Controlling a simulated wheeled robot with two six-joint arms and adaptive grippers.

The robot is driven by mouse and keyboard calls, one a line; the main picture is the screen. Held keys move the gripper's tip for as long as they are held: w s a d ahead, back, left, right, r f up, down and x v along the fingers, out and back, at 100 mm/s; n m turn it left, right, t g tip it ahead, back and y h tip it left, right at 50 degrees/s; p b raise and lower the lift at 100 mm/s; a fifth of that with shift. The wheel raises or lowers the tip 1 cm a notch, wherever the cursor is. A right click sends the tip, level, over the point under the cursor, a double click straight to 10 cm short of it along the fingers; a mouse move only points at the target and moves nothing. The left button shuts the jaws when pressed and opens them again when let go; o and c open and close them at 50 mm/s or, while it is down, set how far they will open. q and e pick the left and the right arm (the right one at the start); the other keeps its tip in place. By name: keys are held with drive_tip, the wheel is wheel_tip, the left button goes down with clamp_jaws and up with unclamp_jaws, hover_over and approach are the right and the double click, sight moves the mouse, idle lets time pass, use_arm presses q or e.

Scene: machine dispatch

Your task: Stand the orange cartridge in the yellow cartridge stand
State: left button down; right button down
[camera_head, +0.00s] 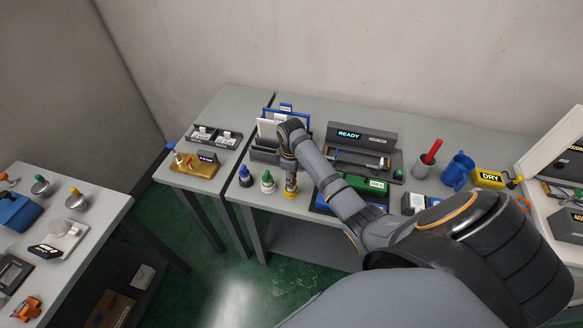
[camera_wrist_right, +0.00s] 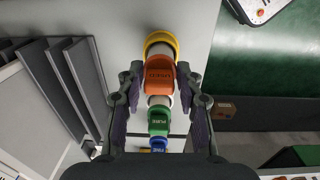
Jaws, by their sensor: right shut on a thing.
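The orange cartridge (camera_wrist_right: 159,76) is between the fingers of my right gripper (camera_wrist_right: 158,92), which is shut on it. In the head view the right gripper (camera_head: 289,172) points down from above, and a little of the orange cartridge (camera_head: 290,183) shows below it. The yellow cartridge stand (camera_head: 290,194) is directly under the cartridge. In the wrist view the yellow stand (camera_wrist_right: 161,39) shows as a ring at the cartridge's far end. I cannot tell whether the cartridge's foot is fully seated in it. My left gripper is not in view.
A green cartridge (camera_head: 267,178) in a white stand and a blue cartridge (camera_head: 245,172) stand in a row to the left. A dark rack (camera_head: 265,154) is behind them. The table's front edge is close.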

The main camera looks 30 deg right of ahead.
drive_tip(key=shift+f, duration=0.7)
drive_tip(key=c, duration=0.8)
unclamp_jaws()
drive_tip(key=o, duration=0.4)
drive_tip(key=shift+r, duration=0.2)
drive_tip(key=shift+r+p, duration=0.5)
drive_tip(key=shift+r, duration=2.4)
